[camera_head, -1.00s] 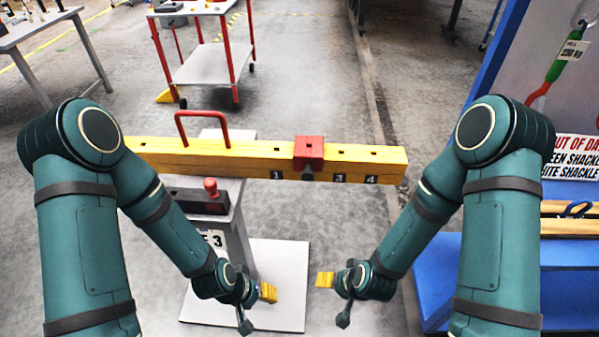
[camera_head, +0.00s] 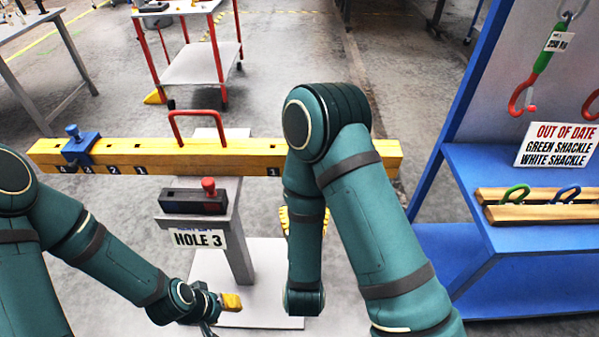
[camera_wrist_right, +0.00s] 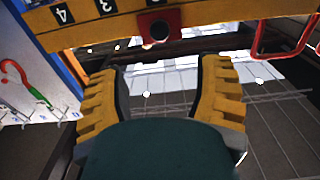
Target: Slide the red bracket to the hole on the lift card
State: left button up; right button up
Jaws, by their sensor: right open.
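The yellow beam (camera_head: 240,155) lies across the stand, with numbered holes on both sides of a red handle (camera_head: 197,128). The lift card (camera_head: 197,238) reads HOLE 3. The red bracket (camera_wrist_right: 145,21) is on the beam in the right wrist view, beside label 3, which is left of it, with 4 farther left. My right arm hides it in the head view. My right gripper (camera_wrist_right: 160,95) is open and empty, its fingers apart just below the bracket. Part of it shows behind my forearm (camera_head: 290,222). My left gripper (camera_head: 230,302) is low near the white base plate, apart from the beam.
A blue bracket (camera_head: 82,148) sits near the beam's left end, by labels 3 and 4. A dark box with a red knob (camera_head: 208,186) is above the card. A blue rack (camera_head: 480,245) with shackles and a sign stands at right. A red-legged cart (camera_head: 200,62) is behind.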

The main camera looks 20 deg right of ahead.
jog(key=b+x, duration=0.3)
jog(key=x, duration=1)
jog(key=shift+w+d, duration=0.15)
jog(key=shift+w, duration=0.05)
grip_shut()
jog(key=shift+d, duration=0.35)
jog(key=s+d, duration=0.2)
jog(key=d, duration=0.6)
jog(key=shift+s, duration=0.25)
